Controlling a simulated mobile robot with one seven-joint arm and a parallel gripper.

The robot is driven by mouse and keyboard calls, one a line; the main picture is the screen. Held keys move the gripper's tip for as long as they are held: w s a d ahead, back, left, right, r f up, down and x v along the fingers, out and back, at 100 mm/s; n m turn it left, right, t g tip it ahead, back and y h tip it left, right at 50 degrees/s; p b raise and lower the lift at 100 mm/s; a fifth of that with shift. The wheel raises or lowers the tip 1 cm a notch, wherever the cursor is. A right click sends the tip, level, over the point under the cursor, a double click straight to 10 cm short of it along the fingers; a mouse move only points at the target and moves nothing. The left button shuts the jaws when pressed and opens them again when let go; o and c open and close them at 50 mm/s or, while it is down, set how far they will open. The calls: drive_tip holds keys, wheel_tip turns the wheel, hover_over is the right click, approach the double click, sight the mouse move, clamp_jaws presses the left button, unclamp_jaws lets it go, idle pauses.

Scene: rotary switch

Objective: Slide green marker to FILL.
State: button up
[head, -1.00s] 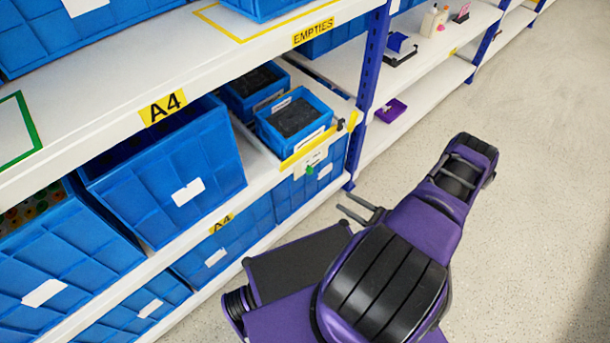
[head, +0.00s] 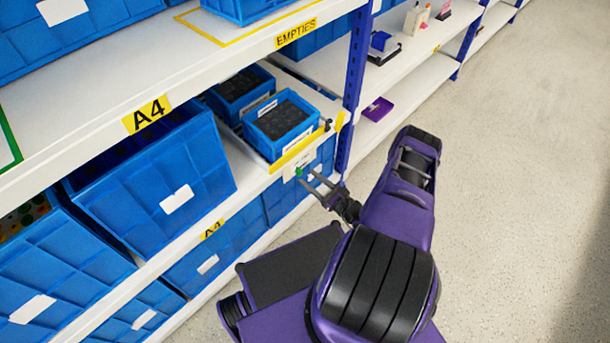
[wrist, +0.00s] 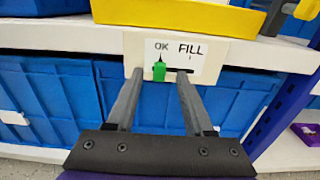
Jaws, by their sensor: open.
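The green marker (wrist: 159,71) sits on a white label plate (wrist: 218,62) fixed to the shelf front, under the word OK. The word FILL is to its right, with a dark slot running that way. In the head view the marker (head: 299,172) shows small on the shelf edge below the yellow-edged tray. My gripper (wrist: 158,77) is open, its two fingers pointing at the plate, one on each side of the marker in the wrist view. In the head view my gripper (head: 308,179) is close to the plate. I cannot tell whether a finger touches it.
A yellow tray edge (wrist: 190,17) lies just above the plate. Blue bins (wrist: 240,97) fill the shelf below. A blue rack post (head: 350,100) stands to the right. The grey aisle floor (head: 520,180) is clear.

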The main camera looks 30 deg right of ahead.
sight(299, 171)
drive_tip(key=shift+x, duration=1.5)
drive_tip(key=shift+c, duration=0.3)
clamp_jaws()
